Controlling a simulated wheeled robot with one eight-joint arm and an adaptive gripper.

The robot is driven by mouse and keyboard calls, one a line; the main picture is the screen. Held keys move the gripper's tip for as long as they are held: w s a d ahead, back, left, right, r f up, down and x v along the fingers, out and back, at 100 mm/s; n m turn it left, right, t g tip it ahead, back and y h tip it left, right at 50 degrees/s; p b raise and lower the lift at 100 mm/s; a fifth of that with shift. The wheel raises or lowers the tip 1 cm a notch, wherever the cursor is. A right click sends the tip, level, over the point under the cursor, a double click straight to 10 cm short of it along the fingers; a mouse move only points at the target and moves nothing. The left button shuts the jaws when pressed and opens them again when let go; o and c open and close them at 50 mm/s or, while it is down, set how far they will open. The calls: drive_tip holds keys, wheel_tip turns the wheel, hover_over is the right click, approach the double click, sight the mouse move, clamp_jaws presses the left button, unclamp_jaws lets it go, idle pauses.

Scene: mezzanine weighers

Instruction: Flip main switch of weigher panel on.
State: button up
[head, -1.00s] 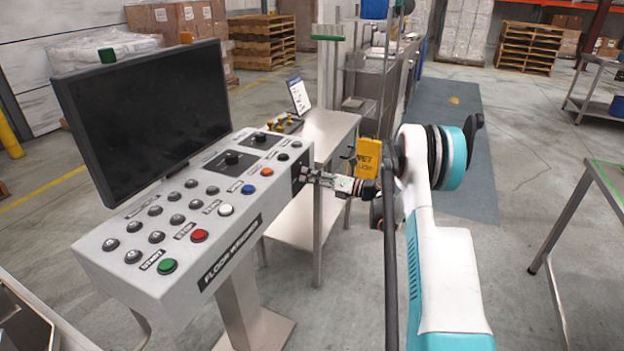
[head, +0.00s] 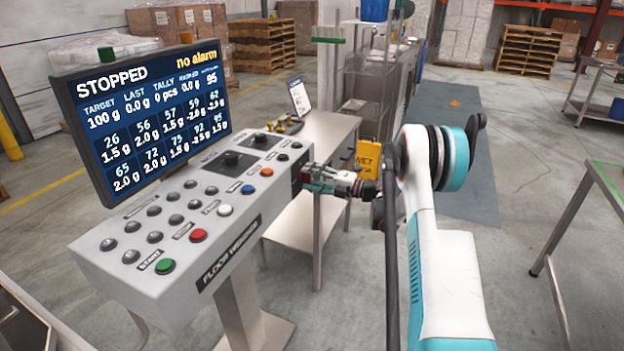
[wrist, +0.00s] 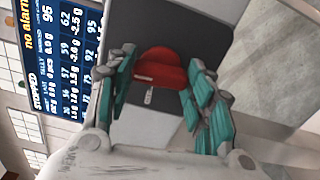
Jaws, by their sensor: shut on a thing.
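The weigher panel (head: 140,272) is a pale grey sloped console on a steel post, left of my arm. Its main switch, a red knob (wrist: 162,68), sits on a dark plate (wrist: 183,22) on the console's end face. In the wrist view my gripper (wrist: 160,70) has its teal fingers on both sides of the red knob, shut on it. In the head view my gripper (head: 306,178) is at the dark plate and hides the knob. The monitor (head: 150,110) on the panel is lit and reads STOPPED and "no alarm".
A steel table (head: 295,228) stands behind the panel, and a yellow wet-floor sign (head: 368,158) is beyond my gripper. Another table (head: 572,245) is at the right, with open floor between.

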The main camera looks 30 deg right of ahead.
drive_tip(key=shift+m, duration=0.6)
drive_tip(key=o, duration=1.1)
drive_tip(key=shift+d, duration=0.1)
drive_tip(key=shift+c, duration=0.2)
drive_tip(key=v, duration=1.2)
